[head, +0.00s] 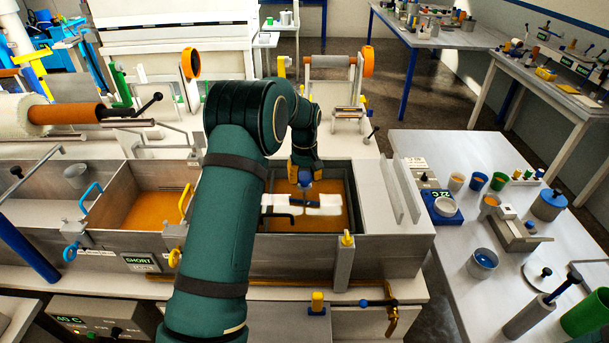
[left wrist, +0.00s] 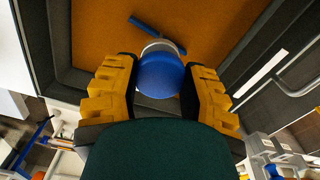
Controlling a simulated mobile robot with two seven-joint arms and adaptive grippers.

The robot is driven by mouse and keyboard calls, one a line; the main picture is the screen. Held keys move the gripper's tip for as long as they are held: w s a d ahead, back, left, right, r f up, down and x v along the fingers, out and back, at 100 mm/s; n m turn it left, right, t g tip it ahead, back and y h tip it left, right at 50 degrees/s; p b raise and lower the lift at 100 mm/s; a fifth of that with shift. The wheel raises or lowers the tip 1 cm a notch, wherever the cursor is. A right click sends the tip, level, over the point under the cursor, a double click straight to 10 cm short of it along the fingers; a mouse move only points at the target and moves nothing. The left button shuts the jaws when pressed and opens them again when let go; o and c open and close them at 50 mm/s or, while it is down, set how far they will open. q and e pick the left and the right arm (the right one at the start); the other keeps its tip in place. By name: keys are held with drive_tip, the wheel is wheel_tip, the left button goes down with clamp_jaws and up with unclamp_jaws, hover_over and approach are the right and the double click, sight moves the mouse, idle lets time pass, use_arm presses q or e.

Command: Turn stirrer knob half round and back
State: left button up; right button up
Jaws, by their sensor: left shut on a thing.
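The stirrer knob is a round blue ball (left wrist: 160,78) in the middle of the left wrist view, with a pale collar and a blue crossbar (left wrist: 150,27) past it. It also shows as a small blue shape (head: 305,186) in the head view, over the right-hand orange resin bath (head: 335,186). My left gripper (head: 304,174) reaches down over this bath from above. Its two yellow, dark-padded fingers (left wrist: 162,85) are closed on both sides of the knob. My green left arm covers the bath's left part. My right gripper is in neither view.
A second orange bath (head: 150,208) with blue and yellow handles lies left of my arm. A post with a yellow top (head: 345,258) stands at the bath's front right. A side table (head: 475,285) with cups and tools is to the right.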

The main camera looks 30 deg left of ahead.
sight(304, 176)
use_arm(q)
drive_tip(key=shift+s+f+n, duration=0.15)
drive_tip(key=shift+f+n, duration=0.05)
drive_tip(key=shift+n, duration=0.4)
drive_tip(key=o, duration=1.3)
drive_tip(key=shift+c, duration=0.2)
drive_tip(key=shift+r, duration=0.2)
wheel_tip(304, 176, up, 12)
drive_tip(key=shift+f, duration=0.15)
